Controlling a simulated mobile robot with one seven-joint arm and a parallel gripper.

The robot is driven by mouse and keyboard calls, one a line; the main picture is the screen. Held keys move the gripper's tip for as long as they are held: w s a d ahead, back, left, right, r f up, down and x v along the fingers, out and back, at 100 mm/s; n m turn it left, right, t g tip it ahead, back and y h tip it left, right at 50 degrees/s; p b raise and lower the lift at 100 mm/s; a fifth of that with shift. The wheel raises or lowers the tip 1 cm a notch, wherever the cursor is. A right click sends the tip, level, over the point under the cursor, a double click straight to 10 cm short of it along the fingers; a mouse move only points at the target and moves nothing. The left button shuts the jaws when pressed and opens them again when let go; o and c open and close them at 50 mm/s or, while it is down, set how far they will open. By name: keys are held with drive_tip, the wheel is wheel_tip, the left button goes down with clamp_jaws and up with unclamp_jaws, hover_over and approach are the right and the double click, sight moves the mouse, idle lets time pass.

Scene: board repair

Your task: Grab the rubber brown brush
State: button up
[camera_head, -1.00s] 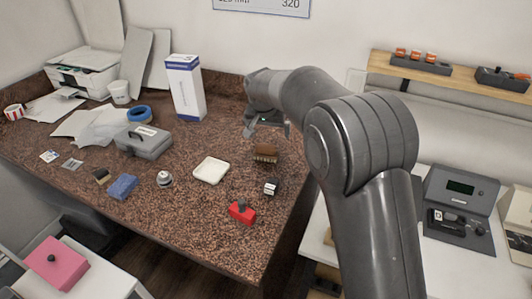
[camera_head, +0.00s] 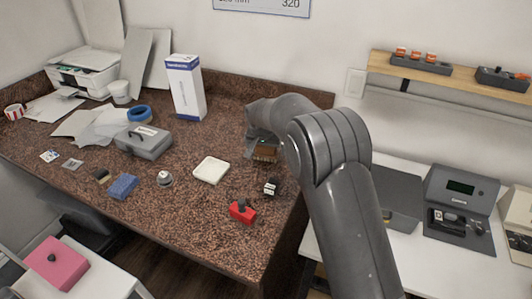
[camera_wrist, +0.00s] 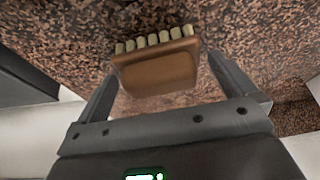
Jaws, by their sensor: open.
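The brown brush (camera_head: 264,154) lies on the speckled countertop near its right edge, partly hidden behind my gripper and arm in the head view. In the wrist view the brush (camera_wrist: 158,73) has a smooth brown body and a row of pale bristle tufts along its upper side. My gripper (camera_wrist: 162,66) is open. One finger shows on each side of the brush, with a visible gap to it on both sides. I cannot tell exactly how far the fingertips are above the countertop.
A small black-and-white block (camera_head: 271,186), a red block with a dark knob (camera_head: 242,211) and a white dish (camera_head: 211,170) lie in front of the brush. A tall white-and-blue box (camera_head: 186,88) stands behind left. The countertop's right edge is close by.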

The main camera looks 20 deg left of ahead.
drive_tip(key=shift+w+f, duration=0.15)
drive_tip(key=shift+f, duration=0.3)
drive_tip(key=shift+c, duration=0.4)
drive_tip(key=c, duration=0.8)
drive_tip(key=shift+r, duration=0.15)
drive_tip(key=shift+c, duration=0.2)
